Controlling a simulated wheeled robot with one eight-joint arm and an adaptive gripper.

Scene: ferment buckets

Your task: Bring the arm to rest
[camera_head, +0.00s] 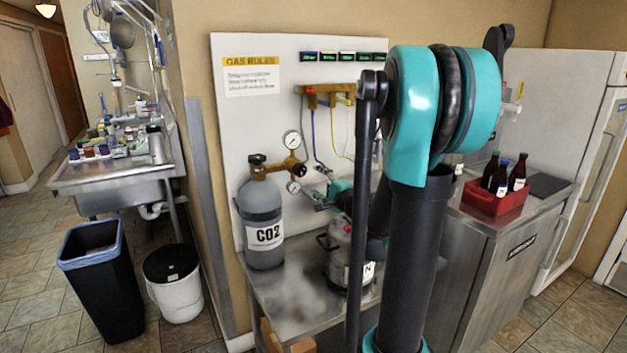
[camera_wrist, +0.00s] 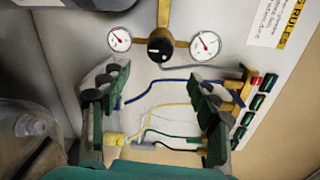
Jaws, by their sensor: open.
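My gripper (camera_wrist: 158,100) is open in the wrist view, its two dark green fingers wide apart and no object held between them. Beyond the fingers are the gas board and thin blue, yellow and dark hoses (camera_wrist: 170,106). In the head view my teal and black arm stands upright in the right half of the picture and covers much of the middle. A bit of the gripper end (camera_head: 325,195) shows left of the arm, near the regulator gauges; its fingers are hard to make out there.
A grey CO2 cylinder (camera_head: 262,222) with a brass regulator (camera_head: 287,166) stands on the steel bench (camera_head: 298,301), beside a small keg (camera_head: 342,255), partly hidden. A red crate (camera_head: 493,200) of bottles sits on the right counter. A black bin (camera_head: 101,285) and white bucket (camera_head: 177,290) stand left.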

